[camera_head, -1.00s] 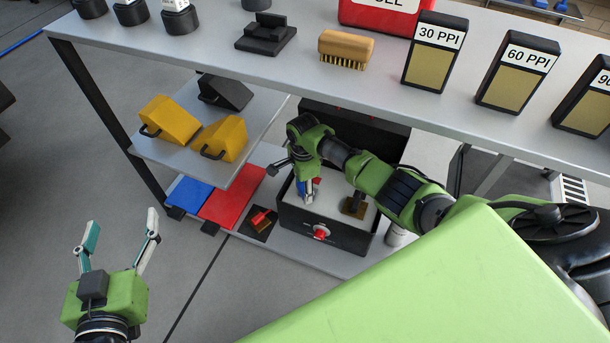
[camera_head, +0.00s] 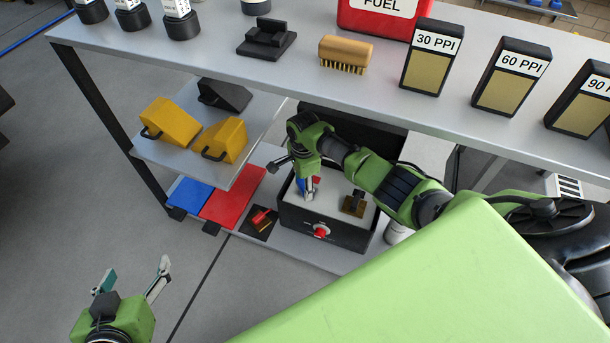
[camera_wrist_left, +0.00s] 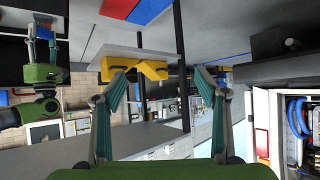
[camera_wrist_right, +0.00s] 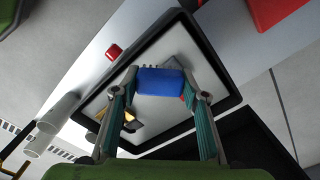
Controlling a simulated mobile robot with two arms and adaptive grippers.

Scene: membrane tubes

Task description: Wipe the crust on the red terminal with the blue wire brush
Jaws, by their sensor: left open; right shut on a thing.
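My right gripper (camera_head: 308,188) is shut on the blue wire brush (camera_wrist_right: 162,82), its fingers on either side of the blue block. In the head view the brush (camera_head: 301,187) is low over the white top of the dark box (camera_head: 332,207). A small red part, likely the red terminal (camera_head: 316,180), shows right beside the brush; the right wrist view shows only a bit of red (camera_wrist_right: 188,97) by one finger. The contact and any crust are hidden. A brownish terminal (camera_head: 354,204) stands at the box's right. My left gripper (camera_head: 133,276) is open and empty, away from the shelf.
A red knob (camera_head: 321,232) is on the box front. A red-and-brass piece on a dark pad (camera_head: 260,223) lies left of it, beside red (camera_head: 234,196) and blue (camera_head: 190,196) mats. Yellow blocks (camera_head: 168,119) sit on the middle shelf. A tan brush (camera_head: 345,54) is on top.

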